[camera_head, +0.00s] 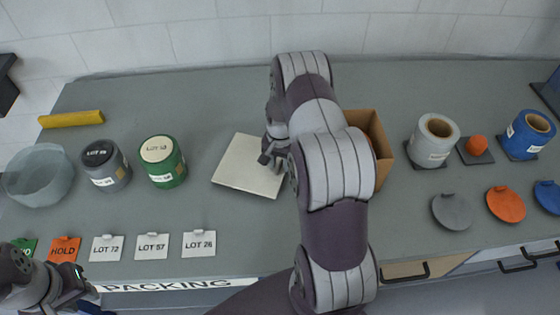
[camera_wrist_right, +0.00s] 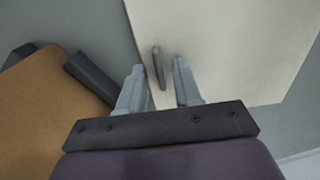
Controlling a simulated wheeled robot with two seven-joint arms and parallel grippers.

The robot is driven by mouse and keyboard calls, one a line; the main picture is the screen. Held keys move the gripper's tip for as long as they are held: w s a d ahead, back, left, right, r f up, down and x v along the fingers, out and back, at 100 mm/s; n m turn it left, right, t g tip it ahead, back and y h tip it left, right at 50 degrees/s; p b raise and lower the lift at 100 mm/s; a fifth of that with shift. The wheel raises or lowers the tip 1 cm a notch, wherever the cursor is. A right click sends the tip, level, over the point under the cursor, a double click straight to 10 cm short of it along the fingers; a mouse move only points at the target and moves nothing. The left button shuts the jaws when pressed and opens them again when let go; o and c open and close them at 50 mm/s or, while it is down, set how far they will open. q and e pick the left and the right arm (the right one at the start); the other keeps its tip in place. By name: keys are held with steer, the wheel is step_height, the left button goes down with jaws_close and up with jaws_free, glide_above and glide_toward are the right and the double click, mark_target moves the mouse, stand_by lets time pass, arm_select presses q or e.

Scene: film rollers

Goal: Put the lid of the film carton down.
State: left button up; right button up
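The carton lid (camera_head: 247,168) is a pale square panel that appears to lie flat on the grey table, left of the carton. In the right wrist view the lid (camera_wrist_right: 235,45) fills the upper right, with a small grey handle (camera_wrist_right: 158,68) on it. My right gripper (camera_wrist_right: 159,82) is open, its two fingers apart on either side of the handle with gaps visible. In the head view my right gripper (camera_head: 270,155) is over the lid's right edge. The open brown carton (camera_head: 381,150) is partly hidden by my right arm. My left gripper (camera_head: 78,292) is at the lower left; its fingers are unclear.
A dark roll (camera_head: 106,165) and a green roll (camera_head: 163,162) stand left of the lid, beside a translucent bowl (camera_head: 40,175). Label cards (camera_head: 152,246) line the front edge. A white roll (camera_head: 433,140), blue roll (camera_head: 527,134) and coloured discs (camera_head: 506,204) are at right.

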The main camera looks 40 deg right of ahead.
steer(key=shift+r, duration=0.35)
step_height(320, 180, up, 12)
steer(key=b, duration=0.2)
steer(key=s+a+r+n, duration=0.2)
steer(key=s+a+n, duration=0.3)
steer(key=a, duration=0.4)
steer(key=s+a+r+n+t, duration=0.1)
steer(key=s+a+r+n, duration=0.1)
steer(key=s+a+n, duration=0.4)
steer(key=s+a, duration=0.2)
steer(key=a, duration=0.1)
steer(key=shift+s+a+r+p, duration=0.15)
steer(key=shift+s+p, duration=0.15)
